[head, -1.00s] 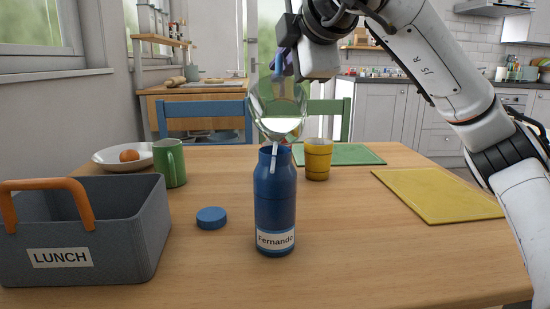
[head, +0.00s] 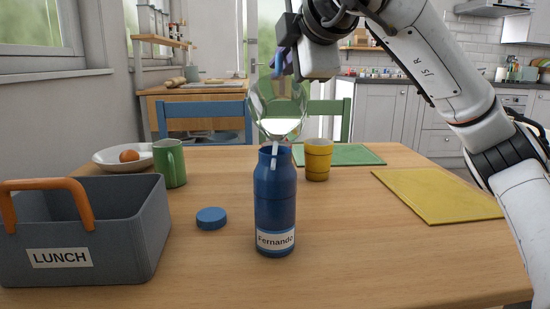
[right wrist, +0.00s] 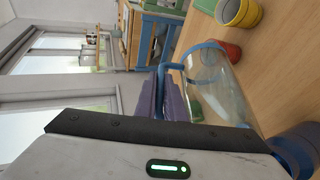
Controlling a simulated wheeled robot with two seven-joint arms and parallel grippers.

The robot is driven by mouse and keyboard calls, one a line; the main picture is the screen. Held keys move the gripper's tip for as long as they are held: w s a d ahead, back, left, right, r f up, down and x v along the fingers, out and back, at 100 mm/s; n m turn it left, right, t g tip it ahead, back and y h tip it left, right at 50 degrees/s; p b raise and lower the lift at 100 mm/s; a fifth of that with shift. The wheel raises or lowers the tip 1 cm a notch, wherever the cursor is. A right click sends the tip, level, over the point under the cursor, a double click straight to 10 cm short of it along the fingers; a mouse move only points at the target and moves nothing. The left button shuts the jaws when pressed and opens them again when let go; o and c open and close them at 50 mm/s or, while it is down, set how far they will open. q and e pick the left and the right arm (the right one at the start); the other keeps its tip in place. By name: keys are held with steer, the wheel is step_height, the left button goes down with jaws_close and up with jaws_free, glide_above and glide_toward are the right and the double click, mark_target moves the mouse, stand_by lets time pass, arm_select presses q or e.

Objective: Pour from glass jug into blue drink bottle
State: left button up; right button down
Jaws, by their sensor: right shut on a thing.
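The blue drink bottle (head: 275,205) stands upright and uncapped on the table, labelled "Fernando"; part of it shows at the lower right in the right wrist view (right wrist: 300,145). The clear glass jug (head: 278,108) is tilted above the bottle's mouth, and a thin pale stream runs from it down to the opening. The jug also shows in the right wrist view (right wrist: 215,95), with a blue rim and handle. My right gripper (head: 283,65) is shut on the jug's handle; its purple fingers show in the wrist view (right wrist: 172,100). My left gripper is out of view.
A blue cap (head: 211,218) lies left of the bottle. A grey lunch box (head: 130,235), a green mug (head: 170,163) and a white bowl (head: 105,157) stand further left. A yellow cup (head: 318,160) is behind right. Yellow (head: 440,195) and green (head: 340,154) boards lie right and behind.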

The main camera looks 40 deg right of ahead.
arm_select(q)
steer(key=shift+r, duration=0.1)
arm_select(e)
steer(key=shift+r, duration=0.15)
stand_by(0.4)
